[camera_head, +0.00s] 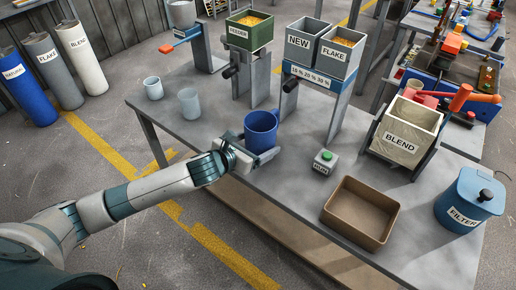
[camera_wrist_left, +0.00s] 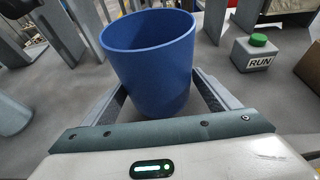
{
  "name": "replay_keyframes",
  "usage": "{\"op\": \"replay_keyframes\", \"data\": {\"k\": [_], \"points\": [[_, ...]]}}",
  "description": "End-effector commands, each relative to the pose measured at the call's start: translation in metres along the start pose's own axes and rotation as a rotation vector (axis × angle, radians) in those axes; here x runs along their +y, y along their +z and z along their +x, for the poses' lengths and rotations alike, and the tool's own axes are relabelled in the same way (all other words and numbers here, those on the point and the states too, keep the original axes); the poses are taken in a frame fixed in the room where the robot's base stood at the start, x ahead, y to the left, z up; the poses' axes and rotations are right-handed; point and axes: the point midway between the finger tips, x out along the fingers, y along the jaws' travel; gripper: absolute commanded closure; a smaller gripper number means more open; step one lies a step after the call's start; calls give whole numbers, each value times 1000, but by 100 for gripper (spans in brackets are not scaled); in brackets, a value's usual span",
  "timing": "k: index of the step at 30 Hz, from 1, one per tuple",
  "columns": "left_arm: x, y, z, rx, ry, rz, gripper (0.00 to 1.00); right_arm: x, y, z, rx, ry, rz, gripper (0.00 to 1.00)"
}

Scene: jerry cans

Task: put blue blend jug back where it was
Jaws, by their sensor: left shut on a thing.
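The blue jug (camera_head: 260,131) is upright near the middle of the grey table, in front of the stands. In the left wrist view the blue jug (camera_wrist_left: 150,62) fills the space between the two fingers, its open rim toward the top. My left gripper (camera_head: 254,157) reaches in from the left and is shut on the jug's lower part. I cannot tell whether the jug's base touches the table. My right gripper is not in view.
Two pale cups (camera_head: 189,104) stand left of the jug. The RUN button box (camera_head: 325,163), an empty brown tray (camera_head: 360,212), the BLEND bin (camera_head: 405,132) and the blue FILTER can (camera_head: 468,200) are to the right. Stands with FEEDER (camera_head: 250,33) and NEW/FLAKE bins (camera_head: 313,47) are behind.

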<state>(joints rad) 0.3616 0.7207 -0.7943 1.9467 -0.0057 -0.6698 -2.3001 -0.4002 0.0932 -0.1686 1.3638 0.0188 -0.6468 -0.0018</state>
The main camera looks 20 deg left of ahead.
Motion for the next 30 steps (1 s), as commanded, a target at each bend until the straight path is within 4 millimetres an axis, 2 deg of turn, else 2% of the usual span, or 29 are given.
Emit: {"op": "replay_keyframes", "data": {"k": [3, 6, 19, 20, 21, 22, 30], "points": [[-1, -15, 6, 2, 0, -4, 55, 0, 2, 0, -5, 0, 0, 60], [0, -21, 9, -1, 1, -1, 55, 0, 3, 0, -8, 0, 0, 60], [0, -25, 10, -1, 0, 0, 55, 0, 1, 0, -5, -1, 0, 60], [0, -25, 10, 0, 0, 0, 13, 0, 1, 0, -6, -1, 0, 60], [0, -25, 10, 0, 0, 0, 4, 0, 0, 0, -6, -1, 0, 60], [0, -25, 10, 0, 0, 0, 0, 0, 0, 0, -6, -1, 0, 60], [0, -24, 10, -1, 0, 0, 0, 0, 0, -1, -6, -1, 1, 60]]}}
